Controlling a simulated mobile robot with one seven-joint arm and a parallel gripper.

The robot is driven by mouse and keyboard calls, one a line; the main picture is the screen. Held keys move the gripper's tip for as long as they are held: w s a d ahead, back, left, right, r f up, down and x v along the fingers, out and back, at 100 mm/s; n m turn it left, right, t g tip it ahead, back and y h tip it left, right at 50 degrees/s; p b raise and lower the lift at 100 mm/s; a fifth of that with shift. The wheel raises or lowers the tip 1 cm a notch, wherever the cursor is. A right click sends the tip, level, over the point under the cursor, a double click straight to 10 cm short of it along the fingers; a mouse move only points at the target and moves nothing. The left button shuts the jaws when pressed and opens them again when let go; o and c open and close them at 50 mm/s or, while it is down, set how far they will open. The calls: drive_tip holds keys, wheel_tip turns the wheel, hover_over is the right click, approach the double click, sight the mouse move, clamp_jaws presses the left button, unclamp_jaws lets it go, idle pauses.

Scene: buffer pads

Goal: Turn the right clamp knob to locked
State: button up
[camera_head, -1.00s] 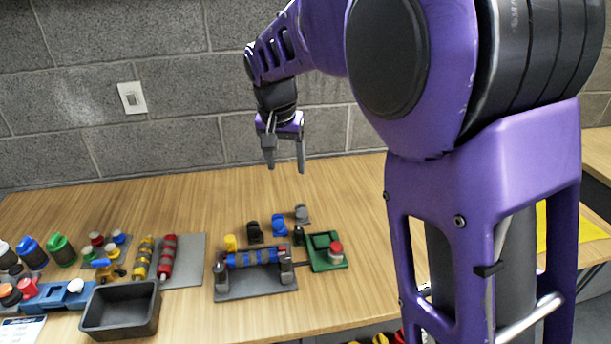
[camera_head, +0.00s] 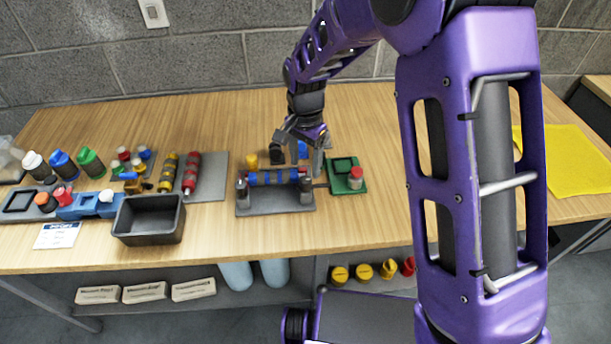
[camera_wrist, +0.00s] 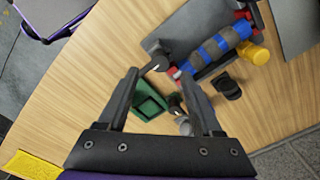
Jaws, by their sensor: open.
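A grey clamping fixture (camera_head: 275,202) near the table's middle holds a blue-and-dark banded roller (camera_head: 268,177) between two upright end clamps. The right clamp (camera_head: 306,188) is a grey post; in the wrist view this clamp (camera_wrist: 157,48) shows with a dark lever-like part pointing towards the space between my fingers. Its exact knob angle is too small to tell. The left clamp (camera_head: 242,190) stands at the other end. My gripper (camera_head: 299,147) is open and empty, pointing down above and behind the right end of the fixture. In the wrist view my fingers (camera_wrist: 160,76) straddle the area beside the right clamp.
A green tray (camera_head: 347,187) with a red-capped jar (camera_head: 355,177) stands just right of the fixture. Small black (camera_head: 276,154) and yellow (camera_head: 250,159) pieces stand behind it. A dark bin (camera_head: 149,234) and several bottles are left.

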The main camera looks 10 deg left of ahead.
sight(305, 179)
wheel_tip(305, 179, down, 5)
drive_tip(key=shift+f, duration=0.1)
idle(0.3)
clamp_jaws()
